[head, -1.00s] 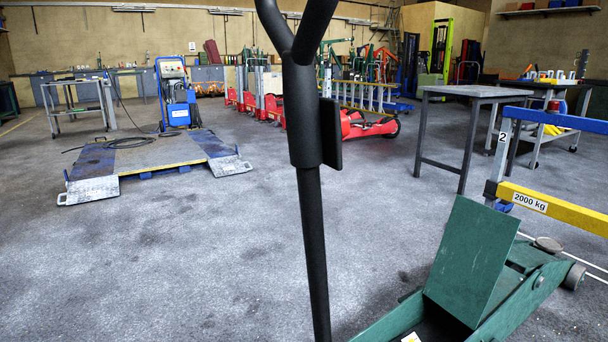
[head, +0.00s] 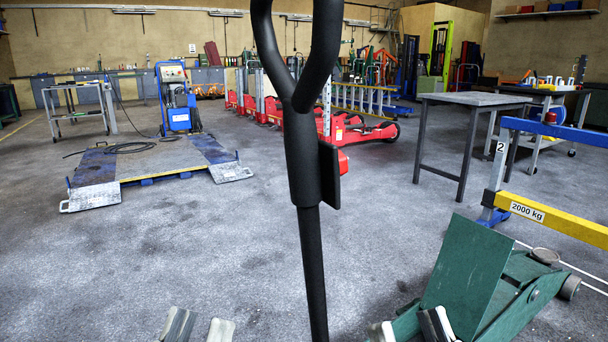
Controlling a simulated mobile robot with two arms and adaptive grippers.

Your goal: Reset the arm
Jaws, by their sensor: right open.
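The green trolley jack (head: 465,275) stands on the floor at the lower right of the head view, with its round saucer (head: 546,256) low at the back. Its long black handle arm (head: 313,260) rises almost upright through the middle, ending in a forked loop grip (head: 291,95) whose top is cut off. My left gripper (head: 199,329) is at the bottom edge, left of the handle, with its fingertips apart and nothing between them. My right gripper (head: 409,330) is at the bottom edge, right of the handle and in front of the jack body, open. Neither touches the handle.
A yellow beam marked 2000 kg (head: 575,226) on a blue frame stands right, behind the jack. A grey table (head: 470,99) is further back. A low platform lift (head: 150,172) lies at the left, red pallet trucks (head: 365,137) behind. The floor between is clear.

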